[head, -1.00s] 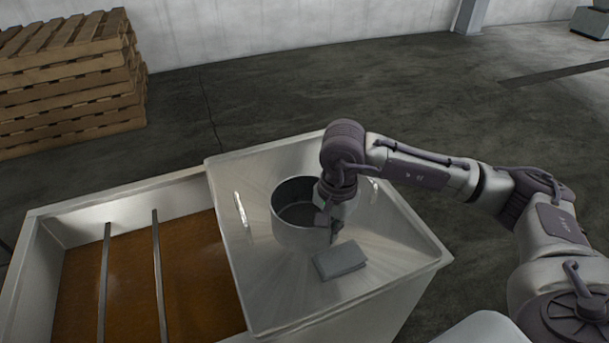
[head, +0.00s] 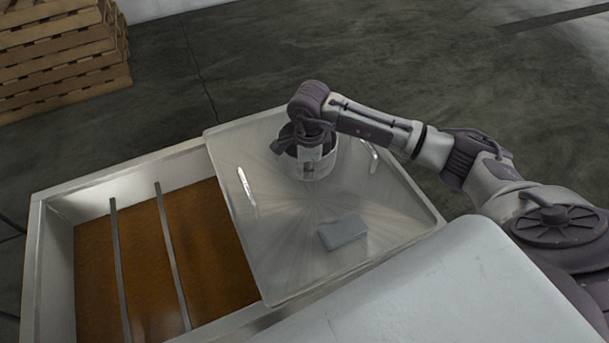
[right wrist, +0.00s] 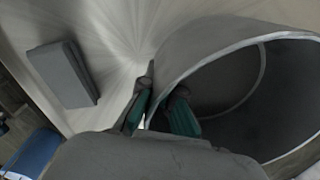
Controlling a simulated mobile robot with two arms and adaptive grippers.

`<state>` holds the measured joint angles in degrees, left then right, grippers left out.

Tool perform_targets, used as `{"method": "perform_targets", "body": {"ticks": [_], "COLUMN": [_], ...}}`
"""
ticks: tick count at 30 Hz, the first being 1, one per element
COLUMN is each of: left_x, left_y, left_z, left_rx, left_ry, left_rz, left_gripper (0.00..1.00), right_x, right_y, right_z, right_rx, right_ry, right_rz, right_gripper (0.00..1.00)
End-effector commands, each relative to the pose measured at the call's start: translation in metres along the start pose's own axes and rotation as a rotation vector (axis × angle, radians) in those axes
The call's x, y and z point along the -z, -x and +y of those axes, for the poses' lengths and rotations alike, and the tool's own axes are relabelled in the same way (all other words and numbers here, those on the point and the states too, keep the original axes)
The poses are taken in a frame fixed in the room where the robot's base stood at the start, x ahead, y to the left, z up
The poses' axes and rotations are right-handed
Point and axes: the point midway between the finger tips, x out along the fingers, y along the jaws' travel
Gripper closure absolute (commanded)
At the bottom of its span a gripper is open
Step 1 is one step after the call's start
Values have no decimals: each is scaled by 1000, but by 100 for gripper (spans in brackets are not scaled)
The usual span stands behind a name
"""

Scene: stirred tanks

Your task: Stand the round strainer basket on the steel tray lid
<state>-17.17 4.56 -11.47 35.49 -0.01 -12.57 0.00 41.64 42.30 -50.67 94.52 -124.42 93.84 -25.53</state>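The round strainer basket (head: 318,166) is a grey metal cylinder with an open top. In the head view it is over the far half of the steel tray lid (head: 290,255), between the lid's two handles, and looks upright. I cannot tell whether its bottom touches the lid. My right gripper (head: 312,150) reaches it from above. In the right wrist view the fingers (right wrist: 160,112) sit on either side of the wall of the basket (right wrist: 195,50), one outside and one inside, pinching it. My left gripper is not in view.
A grey block (head: 343,231) lies on the lid nearer to me; it also shows in the right wrist view (right wrist: 63,72). Left of the lid is the open tank (head: 52,270) with brown contents and two bars (head: 171,255). Wooden pallets (head: 65,55) are stacked behind.

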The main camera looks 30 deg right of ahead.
Motion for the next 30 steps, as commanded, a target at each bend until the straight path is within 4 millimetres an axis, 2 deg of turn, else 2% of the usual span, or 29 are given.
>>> {"method": "perform_targets", "body": {"ticks": [3,8,15,26,30], "left_x": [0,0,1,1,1], "left_y": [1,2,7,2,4], "left_z": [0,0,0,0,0], "left_rx": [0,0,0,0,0], "left_ry": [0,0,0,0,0], "left_rz": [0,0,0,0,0], "left_gripper": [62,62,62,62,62], "right_x": [-9,-10,-10,-10,-10], "right_y": [-6,-15,-46,-53,-51], "right_z": [-7,-9,-8,-8,-8], "right_rx": [0,-1,-2,1,0], "right_ry": [0,1,1,2,2], "right_rz": [-2,2,1,0,0], "right_gripper": [100,100,100,100,76]}}
